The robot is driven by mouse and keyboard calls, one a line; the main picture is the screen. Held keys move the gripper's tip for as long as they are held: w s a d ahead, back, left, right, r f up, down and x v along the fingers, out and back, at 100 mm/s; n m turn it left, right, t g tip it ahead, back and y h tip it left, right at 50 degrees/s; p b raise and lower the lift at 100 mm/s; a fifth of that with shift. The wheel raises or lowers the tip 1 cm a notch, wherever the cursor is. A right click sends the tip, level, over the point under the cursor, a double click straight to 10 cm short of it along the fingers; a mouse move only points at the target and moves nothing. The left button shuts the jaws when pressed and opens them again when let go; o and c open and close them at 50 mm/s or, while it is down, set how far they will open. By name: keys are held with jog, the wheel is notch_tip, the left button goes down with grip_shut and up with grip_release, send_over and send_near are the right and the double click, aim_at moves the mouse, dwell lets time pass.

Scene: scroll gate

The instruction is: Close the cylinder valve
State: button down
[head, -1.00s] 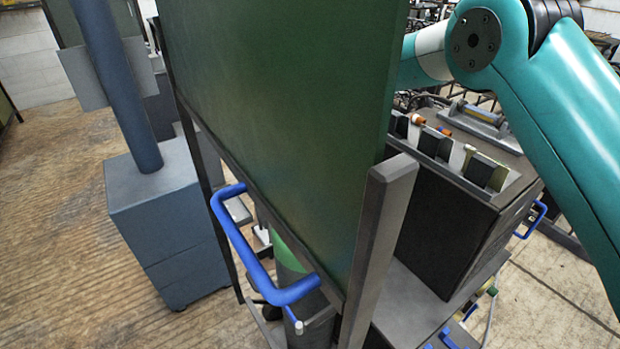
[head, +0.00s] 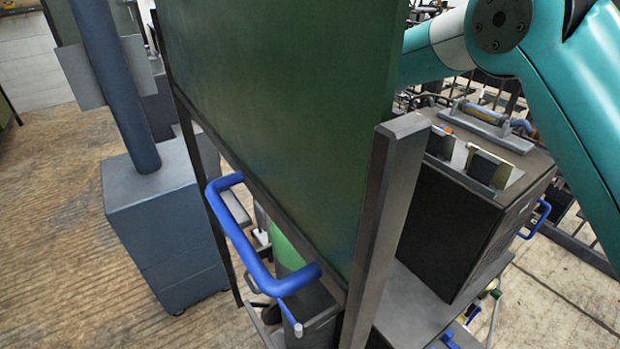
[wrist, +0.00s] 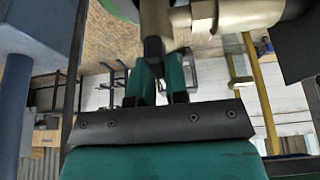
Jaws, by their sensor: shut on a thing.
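In the wrist view, my gripper (wrist: 168,50) has teal fingers with dark tips pointing up the picture. It is shut on a part of the tan, brass-like cylinder valve (wrist: 205,18) at the top. The fingers partly hide the gripped part, and how far the valve is turned cannot be told. A green cylinder edge (wrist: 122,8) shows at the top left of the wrist view. In the head view, the green cylinder (head: 284,250) shows partly below the dark green panel. That panel hides my gripper and the valve there.
The dark green panel (head: 280,120) with a grey post (head: 382,230) and blue handle (head: 245,240) blocks the head view's middle. A black box (head: 450,220) stands on the right. A blue-grey cabinet (head: 165,225) with a column stands left. Wooden floor (head: 60,230) is open at far left.

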jog(key=c, duration=1.1)
grip_release()
jog(key=shift+p+v, duration=3.75)
jog(key=shift+v, duration=5)
jog(key=shift+s, duration=0.1)
